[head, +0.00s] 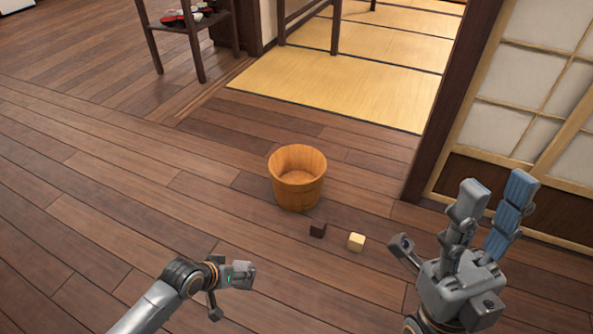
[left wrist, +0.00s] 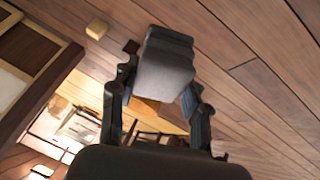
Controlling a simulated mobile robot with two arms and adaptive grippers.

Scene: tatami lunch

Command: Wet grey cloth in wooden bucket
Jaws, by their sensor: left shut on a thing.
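The wooden bucket (head: 298,194) stands upright on the floor in the middle of the head view, and its visible inside looks empty. A grey cloth (left wrist: 165,65), a folded block, is between the fingers of my left gripper (left wrist: 160,85), which is shut on it. In the head view my left gripper (head: 238,276) is in front of the bucket and to its left, apart from it; the cloth is hard to tell from the gripper there. In the left wrist view the cloth partly hides an orange patch, likely the bucket (left wrist: 145,105). My right gripper (head: 490,210) is open and empty at the right.
A dark cube (head: 318,229) and a pale yellow cube (head: 357,242) lie on the floor just in front of the bucket. Tatami mats (head: 330,90) lie behind it. A paper screen (head: 530,100) stands at the right. The plank floor left of the bucket is clear.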

